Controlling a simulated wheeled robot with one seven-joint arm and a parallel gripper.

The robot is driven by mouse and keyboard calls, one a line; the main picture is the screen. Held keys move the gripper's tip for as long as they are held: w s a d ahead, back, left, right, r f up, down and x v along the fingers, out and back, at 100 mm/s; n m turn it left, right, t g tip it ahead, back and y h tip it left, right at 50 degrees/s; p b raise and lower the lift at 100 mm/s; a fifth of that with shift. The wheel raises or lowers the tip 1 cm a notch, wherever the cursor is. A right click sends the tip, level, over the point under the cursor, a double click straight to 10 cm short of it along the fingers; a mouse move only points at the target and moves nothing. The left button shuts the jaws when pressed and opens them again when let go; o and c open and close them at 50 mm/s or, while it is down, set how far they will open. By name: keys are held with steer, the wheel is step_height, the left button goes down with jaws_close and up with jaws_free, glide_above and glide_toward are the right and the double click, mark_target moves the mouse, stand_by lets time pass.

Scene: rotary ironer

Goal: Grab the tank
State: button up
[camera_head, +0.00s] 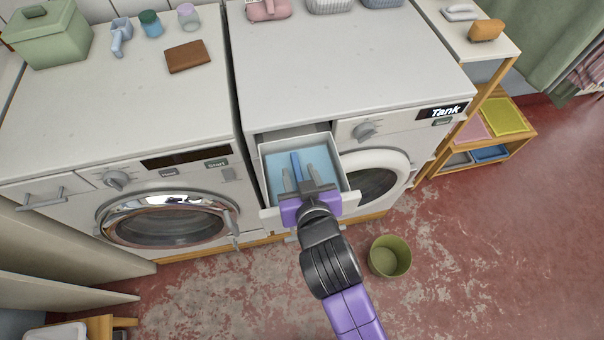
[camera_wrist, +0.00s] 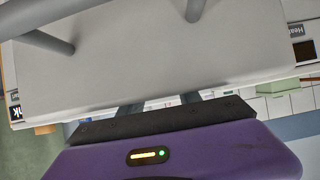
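The tank looks to be the open white drawer (camera_head: 268,196) of the right machine, whose display (camera_head: 445,112) reads "Tank". It is pulled out and its inside is light blue, with a darker blue upright bar (camera_head: 295,160) in the middle. My gripper (camera_head: 298,172) is over the drawer from its front side. Its two grey fingers are apart, one on each side of the bar, with a gap; contact cannot be told. In the wrist view, a pale drawer panel (camera_wrist: 160,65) with handle posts (camera_wrist: 195,10) fills the picture and hides the fingertips.
The right machine's round door (camera_head: 375,178) is close to the drawer's right side. The left machine (camera_head: 170,215) is beside it. A green bin (camera_head: 389,257) stands on the floor to the right of my arm. A wooden shelf (camera_head: 490,130) stands at right; the floor at lower right is clear.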

steer(key=shift+w+a+f, duration=0.1)
steer(key=shift+w+f, duration=0.15)
steer(key=shift+w, duration=0.05)
steer(key=shift+c, duration=0.4)
jaws_close()
stand_by(0.8)
steer(key=shift+r, duration=0.3)
